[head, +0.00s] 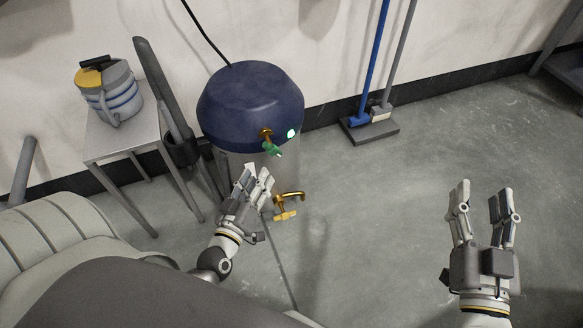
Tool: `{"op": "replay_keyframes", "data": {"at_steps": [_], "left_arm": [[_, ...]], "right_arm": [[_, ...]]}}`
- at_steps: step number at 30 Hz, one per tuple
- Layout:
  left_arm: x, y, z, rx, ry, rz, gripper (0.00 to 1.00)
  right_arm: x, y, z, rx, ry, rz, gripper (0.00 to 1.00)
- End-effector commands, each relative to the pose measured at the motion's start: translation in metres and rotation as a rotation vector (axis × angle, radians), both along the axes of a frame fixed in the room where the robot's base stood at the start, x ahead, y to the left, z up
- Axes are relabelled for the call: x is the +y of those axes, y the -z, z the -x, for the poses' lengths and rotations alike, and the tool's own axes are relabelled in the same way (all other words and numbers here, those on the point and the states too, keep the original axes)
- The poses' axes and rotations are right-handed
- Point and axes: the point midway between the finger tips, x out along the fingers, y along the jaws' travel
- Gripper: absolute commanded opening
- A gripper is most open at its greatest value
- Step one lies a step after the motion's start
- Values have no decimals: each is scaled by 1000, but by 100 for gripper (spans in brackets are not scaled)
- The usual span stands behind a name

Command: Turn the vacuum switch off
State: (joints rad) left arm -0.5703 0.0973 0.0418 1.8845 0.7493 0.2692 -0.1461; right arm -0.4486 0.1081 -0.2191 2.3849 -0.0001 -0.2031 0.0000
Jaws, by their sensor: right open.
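A round tank with a dark blue lid (245,95) and a clear lower body stands on the floor near the wall. A small pale, bright spot (291,133) on the lid's front right may be the vacuum switch; its position cannot be read. Left of it, a brass fitting with a green handle (271,148) sticks out of the lid. My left gripper (256,174) is just in front of the tank, below the green handle, and hides part of the clear body. Its opening is unclear. My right gripper (482,192) is open and empty over bare floor at the right.
A brass tap (289,199) with a yellow handle projects low from the tank. A black cable (207,38) runs up the wall. Floor at right is clear.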

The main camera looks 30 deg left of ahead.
Motion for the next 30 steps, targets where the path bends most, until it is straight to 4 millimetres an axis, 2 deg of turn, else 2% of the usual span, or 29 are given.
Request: {"op": "replay_keyframes", "data": {"at_steps": [5,8,21,30], "left_arm": [[5,-10,-3,-41,-16,10,38],[7,-11,-11,-44,-17,9,38],[20,-10,-83,-43,-17,11,38],[24,-10,-105,-39,-15,9,38]], "right_arm": [[-1,-18,8,-55,-2,-14,49],[-1,-25,9,-86,-3,-23,49],[1,-72,28,-366,-19,-100,49],[0,-89,39,-465,-23,-130,49]]}}
